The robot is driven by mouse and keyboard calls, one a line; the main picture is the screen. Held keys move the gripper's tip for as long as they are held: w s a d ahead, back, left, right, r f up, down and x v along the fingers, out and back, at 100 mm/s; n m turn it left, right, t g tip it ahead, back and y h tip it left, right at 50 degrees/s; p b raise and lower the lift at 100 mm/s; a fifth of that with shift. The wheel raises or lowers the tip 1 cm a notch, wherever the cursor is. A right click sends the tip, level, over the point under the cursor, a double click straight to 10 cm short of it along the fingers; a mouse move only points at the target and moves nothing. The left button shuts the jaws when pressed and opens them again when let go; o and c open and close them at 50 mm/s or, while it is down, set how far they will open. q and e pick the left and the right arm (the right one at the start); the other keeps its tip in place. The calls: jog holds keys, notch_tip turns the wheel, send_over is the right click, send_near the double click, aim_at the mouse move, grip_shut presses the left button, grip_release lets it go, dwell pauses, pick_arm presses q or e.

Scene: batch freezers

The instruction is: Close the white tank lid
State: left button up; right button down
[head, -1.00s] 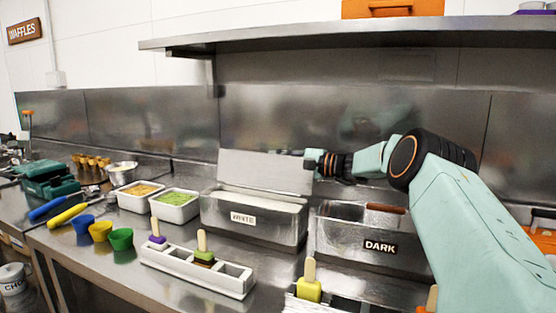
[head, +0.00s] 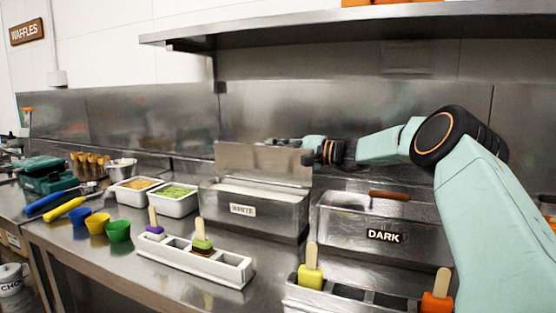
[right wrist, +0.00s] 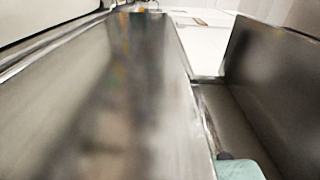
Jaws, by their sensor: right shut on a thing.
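The white tank (head: 290,215) is a steel box with a "WHITE" label, and pale contents show at its top. Its steel lid (head: 250,163) is raised at the back of the tank, so the tank is open. My right gripper (head: 282,143) reaches in from the right at the lid's upper edge, with its fingers partly hidden behind the lid. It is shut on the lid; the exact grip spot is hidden. In the right wrist view, blurred steel surfaces fill most of the picture. My left gripper is not in view.
The dark tank (head: 340,240) with a brown handle (head: 389,196) stands close on the right. A white holder (head: 235,272) with popsicles is in front. Two topping trays (head: 172,206) and several coloured cups (head: 118,232) are on the left. A steel shelf (head: 340,28) hangs above.

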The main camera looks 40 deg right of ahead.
aim_at(300, 149)
jog(key=shift+s+a+r+n+b, duration=0.2)
jog(key=shift+a+r+n+b, duration=0.2)
jog(key=shift+n+b, duration=0.4)
jog(key=c, duration=1.3)
grip_release()
jog(key=shift+a+f, duration=0.1)
jog(key=shift+f, duration=0.05)
jog(key=shift+v, duration=3.75)
jog(key=shift+c, duration=0.3)
